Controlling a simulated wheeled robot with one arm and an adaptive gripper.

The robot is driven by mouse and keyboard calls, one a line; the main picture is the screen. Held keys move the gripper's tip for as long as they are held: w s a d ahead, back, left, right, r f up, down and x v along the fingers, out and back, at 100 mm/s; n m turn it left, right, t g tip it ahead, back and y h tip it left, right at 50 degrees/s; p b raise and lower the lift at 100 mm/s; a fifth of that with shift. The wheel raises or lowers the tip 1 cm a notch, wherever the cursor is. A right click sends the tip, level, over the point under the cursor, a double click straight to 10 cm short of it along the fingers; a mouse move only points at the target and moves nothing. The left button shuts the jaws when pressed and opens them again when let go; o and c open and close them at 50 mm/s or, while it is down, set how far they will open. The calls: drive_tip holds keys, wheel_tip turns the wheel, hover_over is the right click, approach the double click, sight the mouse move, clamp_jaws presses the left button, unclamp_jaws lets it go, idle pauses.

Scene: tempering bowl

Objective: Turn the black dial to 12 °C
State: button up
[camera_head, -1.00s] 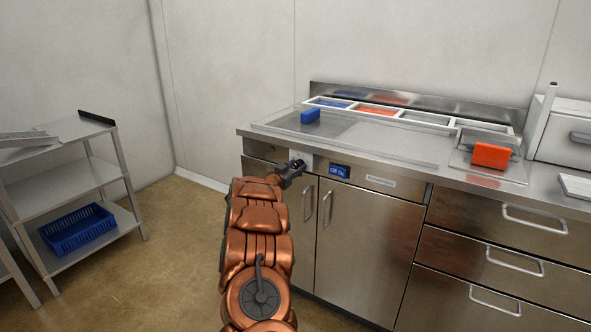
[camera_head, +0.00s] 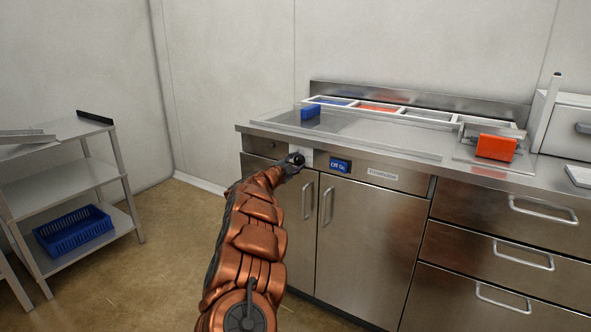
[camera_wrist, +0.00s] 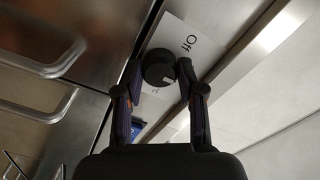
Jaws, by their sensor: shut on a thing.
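The black dial (camera_wrist: 159,66) sits on a pale label plate (camera_wrist: 193,50) on the steel front of the counter. In the wrist view the dial is between the two fingers of my gripper (camera_wrist: 158,84), which is shut on it. The word "Off" is readable on the plate beside the dial; the temperature marks are mostly hidden by the dial and fingers. A small light mark shows on the dial's edge. In the head view my gripper (camera_head: 293,160) is at the pale plate (camera_head: 306,158), and the dial is hard to make out there.
Cabinet doors with upright handles (camera_head: 327,205) are below. A shelf rack (camera_head: 75,175) stands left, with open floor between.

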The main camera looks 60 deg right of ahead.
drive_tip(key=m+b, duration=0.1)
drive_tip(key=m, duration=0.1)
drive_tip(key=m+b, duration=0.3)
drive_tip(key=m, duration=0.1)
drive_tip(key=shift+f+m+b, duration=0.25)
drive_tip(key=shift+m+b, duration=0.05)
drive_tip(key=shift+b, duration=0.05)
drive_tip(key=m+b, duration=0.2)
drive_tip(key=m, duration=0.1)
drive_tip(key=shift+r+m, duration=0.1)
drive_tip(key=shift+m, duration=0.3)
drive_tip(key=shift+s+r+m+b, duration=0.1)
drive_tip(key=shift+m+b, duration=0.6)
drive_tip(key=shift+m, duration=0.1)
drive_tip(key=o, duration=1.1)
drive_tip(key=shift+o, duration=0.2)
